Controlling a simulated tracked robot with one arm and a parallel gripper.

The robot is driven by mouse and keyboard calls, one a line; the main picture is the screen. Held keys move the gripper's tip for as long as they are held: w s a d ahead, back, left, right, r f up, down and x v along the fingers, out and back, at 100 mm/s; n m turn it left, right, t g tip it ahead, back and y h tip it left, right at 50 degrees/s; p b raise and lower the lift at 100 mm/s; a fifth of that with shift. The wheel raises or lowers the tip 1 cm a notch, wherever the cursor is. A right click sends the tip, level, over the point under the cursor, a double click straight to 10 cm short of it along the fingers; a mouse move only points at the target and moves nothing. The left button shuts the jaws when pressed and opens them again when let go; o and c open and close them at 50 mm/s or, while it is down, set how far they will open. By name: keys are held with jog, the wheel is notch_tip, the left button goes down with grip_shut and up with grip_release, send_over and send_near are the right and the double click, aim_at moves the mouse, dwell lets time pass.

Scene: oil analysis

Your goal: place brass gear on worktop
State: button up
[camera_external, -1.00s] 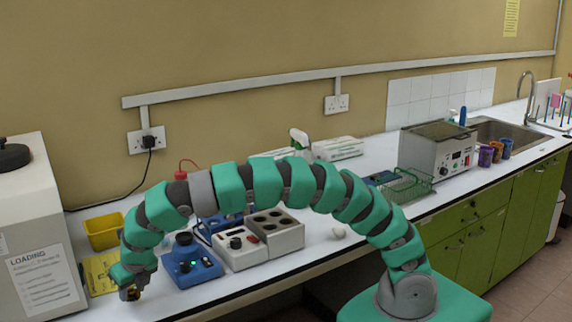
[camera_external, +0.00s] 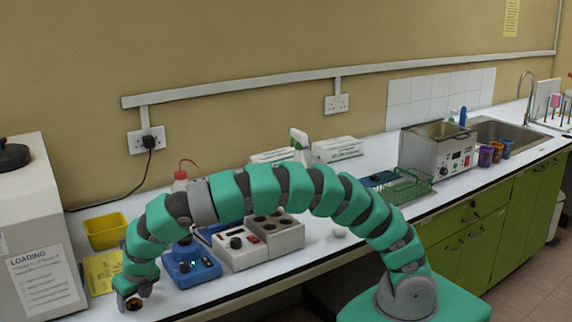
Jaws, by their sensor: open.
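My gripper (camera_external: 133,303) is at the lower left, low over the front part of the white worktop (camera_external: 185,298). It is open. A small brass-coloured round thing, which looks like the brass gear (camera_external: 134,304), shows at the gripper's tip. I cannot tell whether it touches the worktop or sits between the fingers.
A blue device (camera_external: 192,266) stands close right of my gripper. A yellow sheet (camera_external: 103,271) and a yellow tray (camera_external: 106,231) lie behind it. A large white machine (camera_external: 40,235) stands at the left. A white block heater (camera_external: 240,248) stands further right.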

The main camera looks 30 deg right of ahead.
jog(key=p+v, duration=0.1)
jog(key=v, duration=1.1)
jog(key=shift+r, duration=0.1)
